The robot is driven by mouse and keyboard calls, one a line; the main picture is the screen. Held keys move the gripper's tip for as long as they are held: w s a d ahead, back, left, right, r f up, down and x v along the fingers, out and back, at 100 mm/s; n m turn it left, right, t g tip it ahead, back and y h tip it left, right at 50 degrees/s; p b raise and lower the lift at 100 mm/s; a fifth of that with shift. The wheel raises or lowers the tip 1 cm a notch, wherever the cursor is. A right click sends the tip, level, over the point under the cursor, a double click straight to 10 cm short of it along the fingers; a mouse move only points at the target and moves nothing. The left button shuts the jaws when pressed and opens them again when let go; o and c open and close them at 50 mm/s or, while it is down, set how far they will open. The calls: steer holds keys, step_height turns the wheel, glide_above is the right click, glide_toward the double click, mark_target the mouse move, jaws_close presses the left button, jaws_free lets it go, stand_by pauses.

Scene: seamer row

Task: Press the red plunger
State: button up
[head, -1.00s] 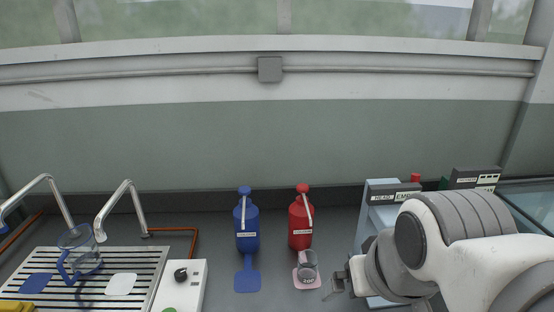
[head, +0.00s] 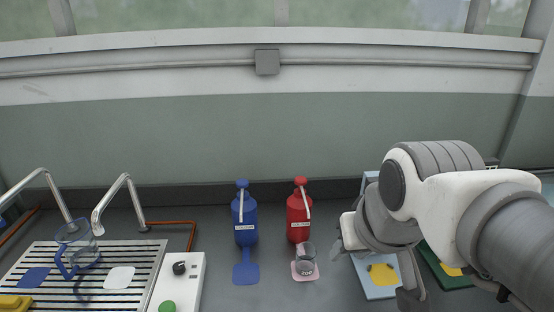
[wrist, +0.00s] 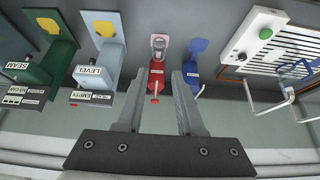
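The red pump bottle (head: 299,222) stands upright on the counter, with its red plunger (head: 300,181) on top at full height and a pale spout. A clear cup (head: 306,255) sits in front of it on a pink pad (head: 305,279). My gripper (head: 374,268) is to the right of the bottle, apart from it, partly hidden by my arm. In the wrist view my gripper (wrist: 158,82) is open and empty, and the red bottle (wrist: 157,74) appears between its fingers, farther away.
A blue pump bottle (head: 244,219) with a blue pad stands left. A pale blue LEVEL station (wrist: 107,66) and a green SEAM station (wrist: 50,62) stand right. A slatted drain (head: 98,270), clear jug (head: 76,250) and white control box (head: 180,280) are left.

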steer(key=w, duration=0.2)
steer(key=w+r, duration=0.1)
steer(key=w, duration=0.2)
steer(key=shift+w+r, duration=0.2)
steer(key=c, duration=0.5)
steer(key=shift+t, duration=0.7)
steer(key=w, duration=0.3)
steer(key=w+b, duration=0.1)
steer(key=w, duration=0.2)
steer(key=w+r, duration=0.1)
steer(key=w, duration=0.3)
steer(key=shift+w+r, duration=0.1)
jaws_close()
steer(key=w+f+t+b, duration=0.1)
steer(key=w+f, duration=0.2)
steer(key=w, duration=1.5)
steer(key=shift+w+a+t+b, duration=0.2)
steer(key=shift+w+t+b, duration=0.1)
steer(key=shift+w+b, duration=0.1)
